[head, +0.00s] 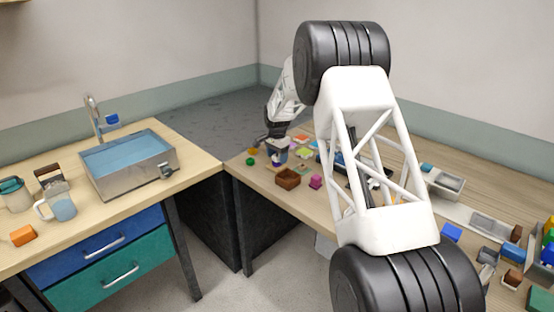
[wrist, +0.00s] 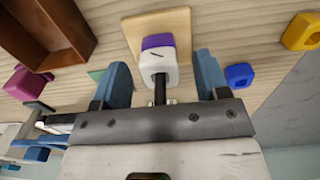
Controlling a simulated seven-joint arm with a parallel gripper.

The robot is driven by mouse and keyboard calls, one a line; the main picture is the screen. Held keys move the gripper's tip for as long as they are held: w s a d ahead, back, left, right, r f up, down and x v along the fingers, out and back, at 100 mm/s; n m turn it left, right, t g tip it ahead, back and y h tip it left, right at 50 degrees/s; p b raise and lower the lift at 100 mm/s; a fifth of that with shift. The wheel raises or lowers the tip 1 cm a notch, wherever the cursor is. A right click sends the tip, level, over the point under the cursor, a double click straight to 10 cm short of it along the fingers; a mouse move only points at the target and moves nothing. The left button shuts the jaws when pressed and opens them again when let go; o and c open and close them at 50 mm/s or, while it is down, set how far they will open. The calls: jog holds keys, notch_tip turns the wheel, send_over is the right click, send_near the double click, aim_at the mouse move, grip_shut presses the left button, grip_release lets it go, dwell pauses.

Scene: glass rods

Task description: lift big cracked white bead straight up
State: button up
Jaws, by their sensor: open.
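The big white bead (wrist: 158,70) shows in the wrist view with a dark crack line on it. A purple piece (wrist: 157,41) sits against its far side. A dark rod (wrist: 160,92) shows at its near side. A light wooden board (wrist: 180,22) lies behind them. My gripper (wrist: 161,63) is open, with a blue finger on each side of the white bead and a visible gap at both sides. In the head view my gripper (head: 277,143) is over the far left end of the right-hand table; the bead is too small to make out there.
A brown open box (wrist: 45,38) lies left of the board, with a magenta piece (wrist: 30,82) below it. A blue piece (wrist: 239,76) lies close to the right finger, and a yellow piece (wrist: 303,32) farther right. A sink (head: 128,165) stands on the separate left counter.

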dwell(0.5)
jog(key=c, duration=1)
jog(key=shift+r, duration=0.1)
jog(key=shift+r, duration=4.9)
